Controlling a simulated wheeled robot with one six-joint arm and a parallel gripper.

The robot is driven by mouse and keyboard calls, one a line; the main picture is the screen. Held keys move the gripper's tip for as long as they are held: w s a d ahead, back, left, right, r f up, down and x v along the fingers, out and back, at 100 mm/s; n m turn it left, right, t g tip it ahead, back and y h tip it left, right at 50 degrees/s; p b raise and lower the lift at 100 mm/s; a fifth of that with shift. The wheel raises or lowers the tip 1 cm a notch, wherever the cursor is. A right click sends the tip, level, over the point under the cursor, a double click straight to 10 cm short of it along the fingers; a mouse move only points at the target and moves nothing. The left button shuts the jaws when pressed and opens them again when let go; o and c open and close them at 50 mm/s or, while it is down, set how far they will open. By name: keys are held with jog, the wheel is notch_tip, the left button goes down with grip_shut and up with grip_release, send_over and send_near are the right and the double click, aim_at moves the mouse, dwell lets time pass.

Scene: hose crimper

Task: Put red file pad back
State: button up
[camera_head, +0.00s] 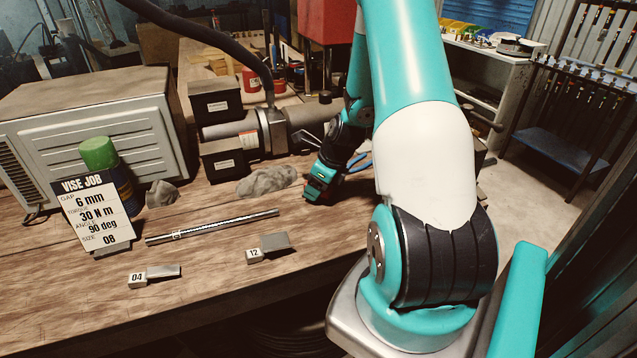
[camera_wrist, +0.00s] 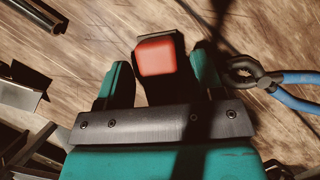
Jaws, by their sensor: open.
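The red file pad (camera_wrist: 155,56) is a small rounded red block with a dark backing, seen in the wrist view above the wooden bench. My gripper (camera_wrist: 161,82) is open, with one teal finger on each side of the pad and visible room beside it. I cannot tell whether either finger touches it. In the head view my gripper (camera_head: 315,192) is low over the bench, right of the grey rag. A small reddish patch shows there, but I cannot tell whether it is the pad. The pad's place to go back to cannot be made out.
Blue-handled pliers (camera_wrist: 292,90) lie close to the right finger. A steel bar (camera_head: 212,226), tagged plates 12 (camera_head: 275,241) and 04 (camera_head: 163,271), and a job card (camera_head: 98,215) lie or stand left. A vise (camera_head: 262,130) is behind.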

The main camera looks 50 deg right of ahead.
jog(key=v, duration=1.2)
jog(key=w+a+r+n+g+y, duration=0.1)
jog(key=w+a+r+n, duration=0.15)
jog(key=a+n, duration=0.75)
jog(key=w+a+r+n+y, duration=0.1)
jog(key=a+r+n, duration=0.3)
jog(key=a+n, duration=0.5)
jog(key=s+a+r+n+g, duration=0.1)
jog(key=s+a+r+n, duration=0.1)
jog(key=s+a+n, duration=0.5)
jog(key=s+a+r+n+g+y, duration=0.1)
jog(key=s+a+r+n+g, duration=0.1)
jog(key=s+a+n, duration=0.5)
jog(key=a+n, duration=0.6)
jog(key=n, duration=0.1)
jog(key=shift+s+a+r+b, duration=0.15)
jog(key=shift+r+b, duration=0.2)
jog(key=shift+b, duration=0.05)
